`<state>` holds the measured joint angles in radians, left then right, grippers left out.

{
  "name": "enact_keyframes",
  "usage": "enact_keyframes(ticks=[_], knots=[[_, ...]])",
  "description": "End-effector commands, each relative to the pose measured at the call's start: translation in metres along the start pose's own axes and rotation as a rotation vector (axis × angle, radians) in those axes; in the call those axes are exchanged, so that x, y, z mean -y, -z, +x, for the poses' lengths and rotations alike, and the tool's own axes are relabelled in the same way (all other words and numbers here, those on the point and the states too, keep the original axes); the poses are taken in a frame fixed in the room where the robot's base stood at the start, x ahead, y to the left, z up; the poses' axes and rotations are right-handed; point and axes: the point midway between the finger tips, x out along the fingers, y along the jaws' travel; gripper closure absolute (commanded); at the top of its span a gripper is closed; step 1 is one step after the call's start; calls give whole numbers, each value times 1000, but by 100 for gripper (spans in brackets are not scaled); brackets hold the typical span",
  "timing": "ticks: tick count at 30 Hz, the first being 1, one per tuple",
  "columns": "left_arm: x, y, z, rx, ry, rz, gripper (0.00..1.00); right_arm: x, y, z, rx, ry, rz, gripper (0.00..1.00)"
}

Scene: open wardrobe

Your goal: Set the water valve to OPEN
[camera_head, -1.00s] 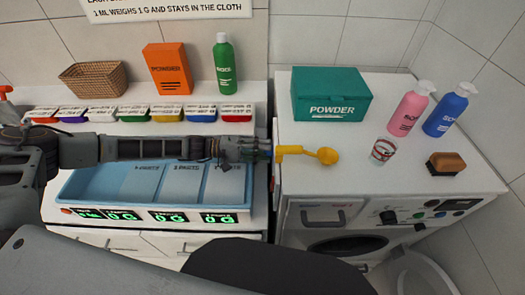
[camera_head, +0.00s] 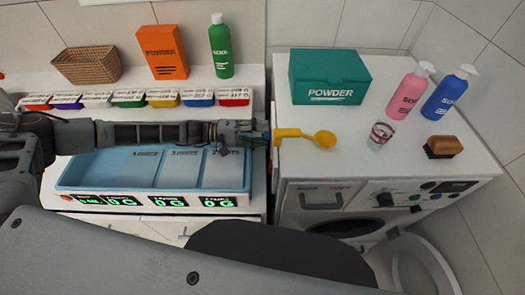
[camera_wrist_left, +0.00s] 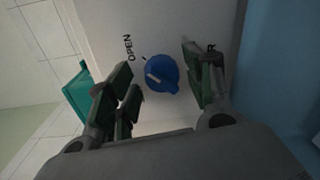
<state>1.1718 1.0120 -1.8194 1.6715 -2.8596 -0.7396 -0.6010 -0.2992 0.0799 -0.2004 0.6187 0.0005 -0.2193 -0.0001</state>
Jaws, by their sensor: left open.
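The water valve shows in the left wrist view as a round blue knob (camera_wrist_left: 161,74) with a short white mark near its left side. The word OPEN (camera_wrist_left: 127,47) is printed on the pale panel up and left of the knob, and a second label, mostly hidden by a finger, ends in R. My left gripper (camera_wrist_left: 161,82) is open, with its dark green fingers on either side of the knob; I cannot tell whether they touch it. In the head view the left gripper (camera_head: 258,136) is at the washing machine's left edge, and the valve is hidden there. My right gripper is out of view.
A yellow scoop (camera_head: 321,139) lies on the washing machine (camera_head: 350,165), just right of the gripper. A teal powder box (camera_head: 329,77), a glass (camera_head: 381,135), pink (camera_head: 408,92) and blue (camera_head: 450,93) bottles and a brush (camera_head: 443,147) stand there. A blue tray (camera_head: 100,180) sits below the left arm.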

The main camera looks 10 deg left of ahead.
Motion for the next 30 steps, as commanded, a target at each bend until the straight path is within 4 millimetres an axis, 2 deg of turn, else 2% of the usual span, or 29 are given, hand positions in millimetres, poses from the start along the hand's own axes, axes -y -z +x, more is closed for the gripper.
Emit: enact_keyframes(ticks=[11,30], knots=[[3,-1,0,6,6,-93,44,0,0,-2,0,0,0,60],[4,0,-1,26,11,-406,44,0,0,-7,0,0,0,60]])
